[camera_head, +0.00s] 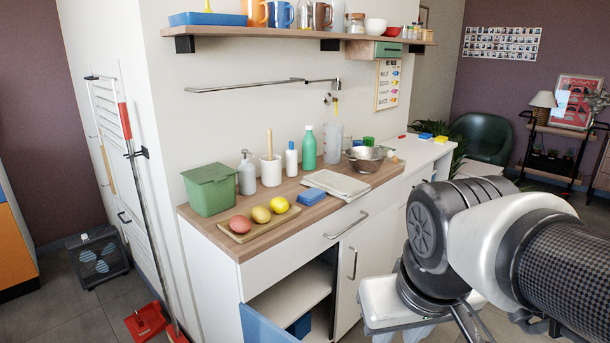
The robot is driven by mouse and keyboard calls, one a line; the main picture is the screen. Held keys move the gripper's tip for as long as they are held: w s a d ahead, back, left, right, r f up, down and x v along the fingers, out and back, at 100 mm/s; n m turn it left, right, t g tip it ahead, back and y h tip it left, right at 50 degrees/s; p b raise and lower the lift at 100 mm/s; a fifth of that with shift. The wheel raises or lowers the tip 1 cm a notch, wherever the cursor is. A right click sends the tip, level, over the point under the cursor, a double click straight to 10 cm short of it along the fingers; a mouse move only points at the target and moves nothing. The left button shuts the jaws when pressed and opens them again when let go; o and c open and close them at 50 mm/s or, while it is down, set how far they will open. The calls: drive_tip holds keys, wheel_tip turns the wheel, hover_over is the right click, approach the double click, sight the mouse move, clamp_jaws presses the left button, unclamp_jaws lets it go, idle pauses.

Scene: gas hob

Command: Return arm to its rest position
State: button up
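My arm (440,235) fills the lower right of the head view. It comes in from the right edge, bends at a dark round joint, and runs down toward the bottom edge. A white part (385,300) of my arm sits below that joint, in front of the counter's cabinet doors. I see no gripper fingertips, so I cannot tell whether anything is held.
The wooden counter (225,238) holds a green bin (209,188), a tray of fruit (236,236), bottles and a metal colander (366,158). A blue cabinet door (262,326) stands open below. A mop and broom lean left. A shelf (290,33) hangs above.

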wheel_tip(320, 180, up, 26)
drive_tip(key=s+d+m+t+p, duration=0.1)
drive_tip(key=p, duration=2.3)
drive_tip(key=shift+d+r+t, duration=0.15)
drive_tip(key=shift+t, duration=0.15)
